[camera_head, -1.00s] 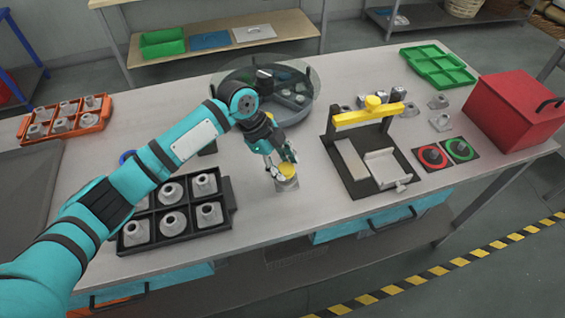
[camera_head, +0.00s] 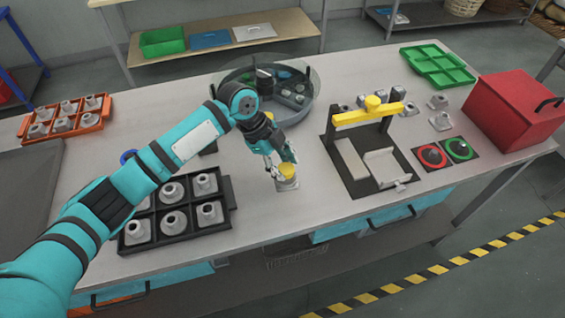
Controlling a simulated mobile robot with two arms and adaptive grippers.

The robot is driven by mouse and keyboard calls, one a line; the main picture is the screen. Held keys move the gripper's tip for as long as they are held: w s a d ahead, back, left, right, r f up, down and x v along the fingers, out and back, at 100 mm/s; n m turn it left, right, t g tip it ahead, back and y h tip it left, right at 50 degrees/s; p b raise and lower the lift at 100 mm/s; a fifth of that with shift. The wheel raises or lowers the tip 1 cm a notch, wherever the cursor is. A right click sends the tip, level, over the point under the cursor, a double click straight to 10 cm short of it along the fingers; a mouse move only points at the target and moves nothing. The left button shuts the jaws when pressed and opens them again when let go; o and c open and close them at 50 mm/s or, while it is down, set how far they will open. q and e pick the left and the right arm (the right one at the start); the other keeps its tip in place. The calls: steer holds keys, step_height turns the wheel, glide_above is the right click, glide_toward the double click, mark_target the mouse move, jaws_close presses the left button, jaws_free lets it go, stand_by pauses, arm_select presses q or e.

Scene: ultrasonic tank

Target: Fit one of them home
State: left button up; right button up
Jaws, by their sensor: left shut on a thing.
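My left gripper (camera_head: 282,170) is over the middle of the bench near its front edge. A small grey-white base (camera_head: 288,184) shows directly below the yellow top; I cannot tell whether the two are joined. The fingers hide part of it. A black tray (camera_head: 190,229) with several grey flanged parts (camera_head: 174,221) is left of the gripper. An orange tray (camera_head: 76,128) at the far left holds more grey parts. My right gripper is not in view.
A round grey tank (camera_head: 305,110) with a clear rim and parts inside stands behind the gripper. A fixture with a yellow bar (camera_head: 355,117), red button (camera_head: 432,156), green button (camera_head: 459,148), red box (camera_head: 515,110) and green tray (camera_head: 438,66) are to the right.

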arm_select(q)
steer(key=shift+f, duration=0.6)
stand_by(0.3)
steer(key=shift+f+p, duration=0.35)
steer(key=shift+p, duration=0.05)
stand_by(3.8)
steer(key=o, duration=0.8)
steer(key=shift+r, duration=0.1)
steer(key=v, duration=1.2)
